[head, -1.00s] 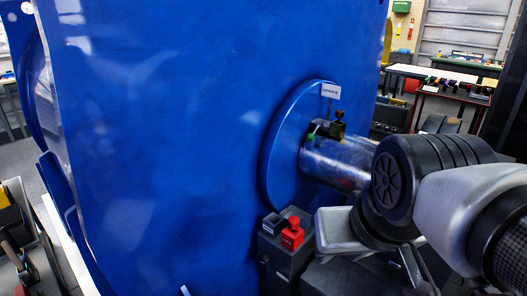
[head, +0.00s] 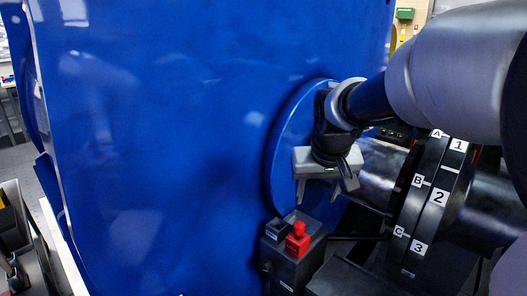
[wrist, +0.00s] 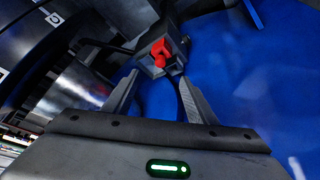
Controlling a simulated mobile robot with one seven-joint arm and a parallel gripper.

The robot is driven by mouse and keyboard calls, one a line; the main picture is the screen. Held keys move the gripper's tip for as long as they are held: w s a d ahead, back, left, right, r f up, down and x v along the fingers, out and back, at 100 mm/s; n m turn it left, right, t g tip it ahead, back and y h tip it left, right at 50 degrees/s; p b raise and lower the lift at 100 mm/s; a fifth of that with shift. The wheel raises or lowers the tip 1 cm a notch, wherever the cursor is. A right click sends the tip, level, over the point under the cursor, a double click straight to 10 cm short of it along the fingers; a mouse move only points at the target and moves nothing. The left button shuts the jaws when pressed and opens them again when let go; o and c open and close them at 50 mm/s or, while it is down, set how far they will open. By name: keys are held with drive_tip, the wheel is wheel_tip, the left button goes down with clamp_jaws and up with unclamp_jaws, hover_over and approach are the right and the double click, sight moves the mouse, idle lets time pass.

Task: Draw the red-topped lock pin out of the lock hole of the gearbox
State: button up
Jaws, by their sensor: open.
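A red-topped piece (head: 297,238) stands on a dark box (head: 290,268) below the blue wall's round flange. Its red top also shows in the wrist view (wrist: 160,52), beyond the fingertips. I cannot tell whether this is the lock pin; no pin shaft or lock hole shows clearly. My gripper (head: 327,190) is open and empty, fingers pointing down, above the box and a little right of the red top. In the wrist view my gripper (wrist: 158,82) has the red top between its finger lines, apart from both fingers.
The large blue wall (head: 160,150) fills the left and middle. A steel shaft (head: 380,175) runs from the flange (head: 285,160) to a dark coupling marked A, B, C and 1, 2, 3 (head: 432,205), close right of my gripper. A bin (head: 25,225) stands at lower left.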

drive_tip(key=b, duration=0.2)
approach(299, 225)
drive_tip(key=b+x, duration=0.2)
drive_tip(key=x, duration=0.9)
drive_tip(key=shift+f+b, duration=0.2)
drive_tip(key=shift+b, duration=0.1)
drive_tip(key=c, duration=1.2)
drive_tip(key=shift+r, duration=0.1)
drive_tip(key=shift+c, duration=0.2)
